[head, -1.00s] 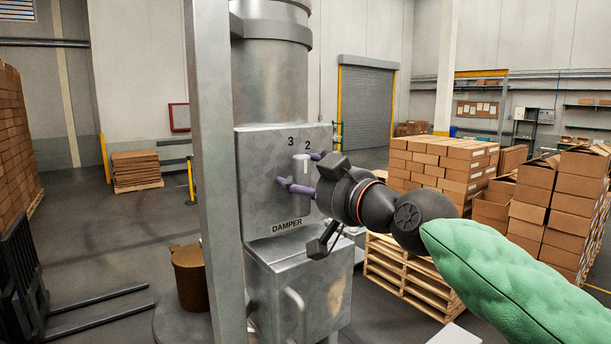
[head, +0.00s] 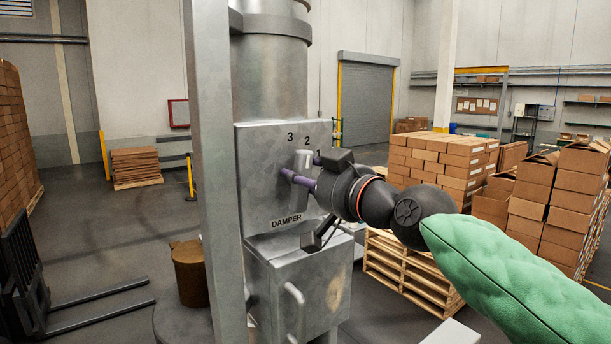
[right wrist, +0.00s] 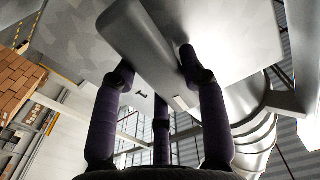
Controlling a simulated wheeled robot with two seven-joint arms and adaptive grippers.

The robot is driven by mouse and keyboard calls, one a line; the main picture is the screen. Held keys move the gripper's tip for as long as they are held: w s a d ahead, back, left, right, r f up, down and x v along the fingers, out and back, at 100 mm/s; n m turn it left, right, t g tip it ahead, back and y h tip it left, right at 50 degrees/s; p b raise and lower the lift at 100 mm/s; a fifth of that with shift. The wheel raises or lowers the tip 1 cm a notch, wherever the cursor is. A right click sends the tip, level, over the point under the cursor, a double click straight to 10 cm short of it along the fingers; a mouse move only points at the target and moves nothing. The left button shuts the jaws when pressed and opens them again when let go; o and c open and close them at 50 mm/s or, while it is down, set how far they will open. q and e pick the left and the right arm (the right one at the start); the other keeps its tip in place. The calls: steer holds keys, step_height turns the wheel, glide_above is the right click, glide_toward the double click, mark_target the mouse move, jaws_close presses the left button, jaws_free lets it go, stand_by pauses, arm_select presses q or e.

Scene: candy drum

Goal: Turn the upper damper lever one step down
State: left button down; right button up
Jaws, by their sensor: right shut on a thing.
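The damper lever (head: 301,163) is a pale grey bar on the front of the grey metal damper box (head: 262,190), below the numbers 3 and 2 and above the word DAMPER. My right gripper (head: 303,167) has its purple fingers around the lever and is shut on it. In the right wrist view the lever (right wrist: 150,45) is a broad flat bar between the fingertips (right wrist: 158,66). The fingers partly hide the lever and the rest of the number scale. My left gripper is not in view.
A grey upright post (head: 206,150) stands just left of the damper box. A lower box with a bar handle (head: 297,305) sits below. Stacked cartons (head: 435,160) on pallets fill the right, and a brown bin (head: 190,272) stands at lower left.

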steer(key=shift+w+d+f+m, duration=0.1)
steer(key=shift+m, duration=0.95)
steer(key=shift+d+f+m, duration=0.1)
steer(key=shift+m, duration=0.95)
steer(key=o, duration=1.2)
steer(key=shift+w+a, duration=0.1)
steer(key=shift+c, duration=0.2)
steer(key=v, duration=1.2)
